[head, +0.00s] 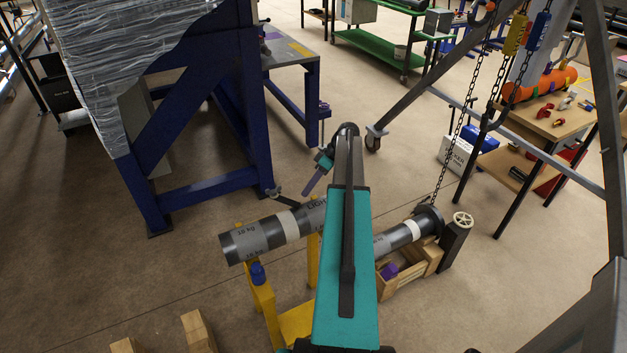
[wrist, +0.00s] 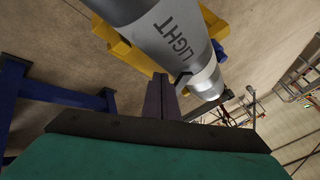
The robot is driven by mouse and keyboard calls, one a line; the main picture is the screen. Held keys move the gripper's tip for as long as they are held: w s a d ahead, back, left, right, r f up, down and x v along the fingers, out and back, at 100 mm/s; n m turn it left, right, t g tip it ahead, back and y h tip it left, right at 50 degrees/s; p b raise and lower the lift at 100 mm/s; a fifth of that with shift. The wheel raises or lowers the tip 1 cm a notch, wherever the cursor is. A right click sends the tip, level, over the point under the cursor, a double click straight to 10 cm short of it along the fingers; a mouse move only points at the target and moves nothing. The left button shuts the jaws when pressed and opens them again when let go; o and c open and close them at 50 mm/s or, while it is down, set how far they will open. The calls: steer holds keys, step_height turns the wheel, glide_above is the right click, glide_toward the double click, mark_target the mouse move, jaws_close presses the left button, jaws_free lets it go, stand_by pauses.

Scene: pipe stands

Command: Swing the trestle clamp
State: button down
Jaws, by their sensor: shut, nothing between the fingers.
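A grey pipe marked "LIGHT" (head: 258,237) lies across a yellow trestle (head: 267,303), and both also show close up in the wrist view, the pipe (wrist: 165,35) and the trestle (wrist: 125,45). A dark lever-like part (head: 283,200), which may be the trestle clamp, stands behind the pipe; I cannot tell how it is fixed. My gripper (head: 307,191) hangs just above and behind the pipe with its purple fingers together and empty. In the wrist view the fingertips (wrist: 160,85) are beside the pipe; whether they touch anything is unclear. My arm hides the pipe's middle.
A blue frame (head: 205,188) with a wrapped load stands at the back left. A handwheel post (head: 455,240) stands at right. Wooden blocks (head: 198,330) lie in front. Floor at left is clear.

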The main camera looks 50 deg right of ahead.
mark_target(284, 200)
steer(key=shift+s+a+p, duration=0.2)
steer(key=shift+a, duration=0.5)
steer(key=shift+s+a+p, duration=0.15)
steer(key=shift+a, duration=0.55)
steer(key=shift+a, duration=0.15)
